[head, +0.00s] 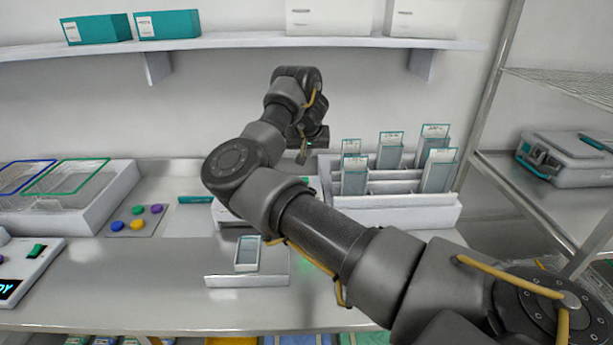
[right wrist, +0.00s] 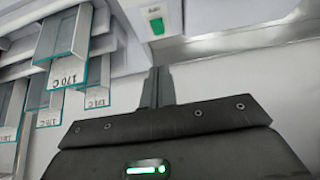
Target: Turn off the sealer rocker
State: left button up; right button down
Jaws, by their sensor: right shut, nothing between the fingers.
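A green rocker (right wrist: 157,26) sits on a white housing (right wrist: 150,9) at the top of the right wrist view. My right gripper (right wrist: 157,72) points towards it with its fingers together and empty, and a gap shows between the fingertips and the rocker. In the head view my right gripper (head: 303,156) is at the back of the bench, beside the rack; a white device (head: 224,213) there is mostly hidden by my arm. Another green rocker (head: 37,250) is on a white unit with a lit display at the left edge. My left gripper is out of view.
A white rack (head: 395,212) holds several upright pouches with teal edges. A small pouch (head: 247,253) lies on a tray (head: 220,281) in front of the device. Coloured buttons (head: 137,224) and a bin (head: 112,205) are to the left. The bench front is mostly clear.

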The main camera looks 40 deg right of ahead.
jog(key=x, duration=0.2)
jog(key=p+x, duration=0.1)
jog(key=x, duration=0.2)
jog(key=p+x, duration=0.1)
jog(key=x, duration=0.2)
jog(key=shift+s+d, duration=0.15)
jog(key=shift+d, duration=0.2)
jog(key=f, duration=0.1)
jog(key=f+p, duration=0.1)
jog(key=shift+s+a+f, duration=0.1)
jog(key=shift+a+f, duration=0.1)
jog(key=shift+f, duration=0.05)
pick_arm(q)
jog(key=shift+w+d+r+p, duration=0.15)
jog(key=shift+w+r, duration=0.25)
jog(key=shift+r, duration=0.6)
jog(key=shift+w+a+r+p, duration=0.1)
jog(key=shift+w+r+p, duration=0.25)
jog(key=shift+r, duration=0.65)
pick_arm(e)
jog(key=shift+s+a+f, duration=0.1)
jog(key=shift+s+f, duration=0.1)
jog(key=shift+f, duration=0.6)
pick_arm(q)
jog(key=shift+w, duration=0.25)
